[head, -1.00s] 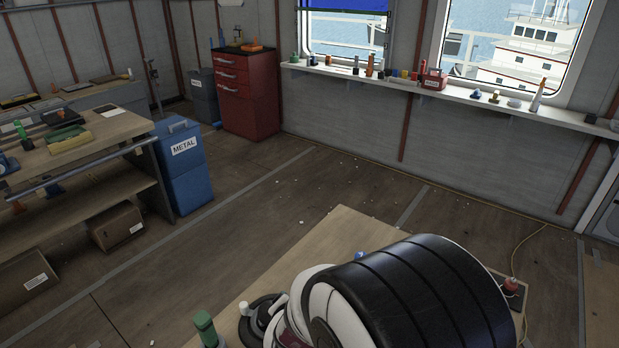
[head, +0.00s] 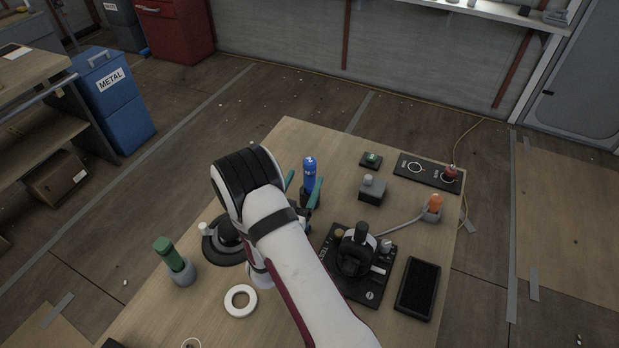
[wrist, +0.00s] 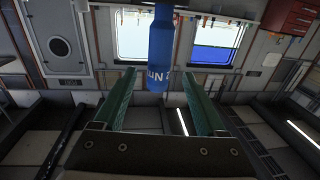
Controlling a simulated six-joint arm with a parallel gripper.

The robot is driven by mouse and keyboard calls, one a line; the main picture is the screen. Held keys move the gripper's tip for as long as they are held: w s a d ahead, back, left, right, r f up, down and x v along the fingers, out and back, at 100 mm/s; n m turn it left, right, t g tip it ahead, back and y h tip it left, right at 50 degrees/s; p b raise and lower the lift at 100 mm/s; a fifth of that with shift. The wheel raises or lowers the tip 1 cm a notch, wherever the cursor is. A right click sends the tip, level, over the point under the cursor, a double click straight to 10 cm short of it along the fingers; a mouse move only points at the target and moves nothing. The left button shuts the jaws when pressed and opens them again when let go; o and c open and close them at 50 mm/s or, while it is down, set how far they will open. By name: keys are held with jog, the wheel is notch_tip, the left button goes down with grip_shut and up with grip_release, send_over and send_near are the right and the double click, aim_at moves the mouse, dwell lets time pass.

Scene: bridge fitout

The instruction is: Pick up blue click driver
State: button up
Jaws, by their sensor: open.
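The blue click driver (head: 309,172) stands upright in a dark holder on the wooden table in the head view. In the wrist view the blue driver (wrist: 160,58) shows with white lettering, its upper part cut off by the frame. My gripper (head: 304,183) has teal fingers, one on each side of the driver. In the wrist view my gripper (wrist: 157,76) is open, with visible gaps between the driver and both fingers. Whether the driver is fully between the fingertips or just beyond them is hard to tell.
A green-handled tool (head: 168,254) stands in a grey holder at left. A white ring (head: 240,315), a black joystick unit (head: 345,284), a grey button box (head: 373,196) and an orange-topped piece (head: 434,206) are on the table. A black panel (head: 437,173) lies at the far right.

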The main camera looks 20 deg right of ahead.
aim_at(308, 176)
jog(key=x, duration=0.4)
jog(key=shift+w+d+f, duration=0.2)
jog(key=shift+d+f, duration=0.05)
jog(key=shift+f, duration=0.1)
grip_shut()
